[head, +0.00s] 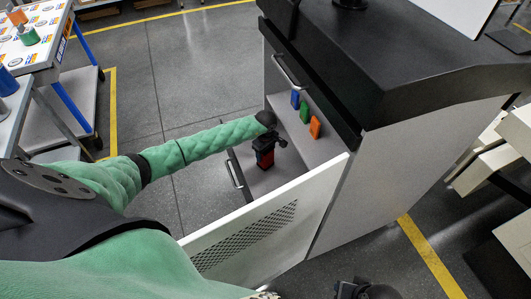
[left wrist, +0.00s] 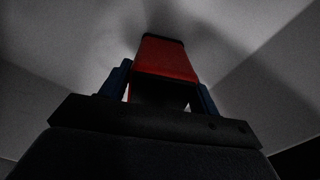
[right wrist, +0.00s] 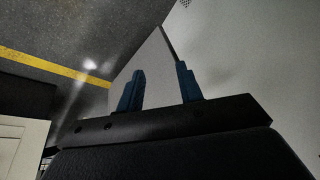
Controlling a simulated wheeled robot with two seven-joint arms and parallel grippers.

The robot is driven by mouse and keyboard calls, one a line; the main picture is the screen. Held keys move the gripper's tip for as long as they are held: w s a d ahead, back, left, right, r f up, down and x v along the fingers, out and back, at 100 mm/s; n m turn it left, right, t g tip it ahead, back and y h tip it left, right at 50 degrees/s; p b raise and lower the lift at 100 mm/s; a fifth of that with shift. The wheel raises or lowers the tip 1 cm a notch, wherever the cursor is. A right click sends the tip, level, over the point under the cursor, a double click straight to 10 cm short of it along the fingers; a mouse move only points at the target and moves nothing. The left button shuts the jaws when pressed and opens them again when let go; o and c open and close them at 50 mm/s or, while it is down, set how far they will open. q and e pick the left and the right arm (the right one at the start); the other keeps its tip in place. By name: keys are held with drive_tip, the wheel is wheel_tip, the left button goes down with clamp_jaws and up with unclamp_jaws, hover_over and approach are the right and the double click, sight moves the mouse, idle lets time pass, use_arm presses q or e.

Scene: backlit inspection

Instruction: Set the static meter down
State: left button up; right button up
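The static meter (head: 265,158) is a red and black block, upright low inside the open grey cabinet. In the left wrist view its red body (left wrist: 167,60) sits between the two blue fingers. My left gripper (head: 268,142) reaches down into the cabinet from the left and is shut on the meter. I cannot tell whether the meter's base touches the surface below it. My right gripper shows only in part at the bottom of the head view; in the right wrist view its fingers (right wrist: 160,82) are apart and empty.
Blue, green and orange blocks (head: 304,113) stand on a ledge in the cabinet. The open perforated white door (head: 260,225) stands in front, and a black top (head: 390,60) overhangs. A table (head: 35,40) with small items is at the far left. Grey floor lies clear between.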

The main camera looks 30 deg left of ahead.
use_arm(q)
drive_tip(key=shift+o, duration=1.3)
drive_tip(key=shift+r, duration=0.35)
wheel_tip(320, 180, up, 11)
drive_tip(key=shift+f+b, duration=0.15)
drive_tip(key=shift+b, duration=0.9)
drive_tip(key=shift+r, duration=0.35)
use_arm(e)
drive_tip(key=shift+t+y, duration=0.4)
drive_tip(key=a+f, duration=0.1)
drive_tip(key=w+a+f, duration=0.1)
drive_tip(key=a+f, duration=0.1)
drive_tip(key=shift+f, duration=0.1)
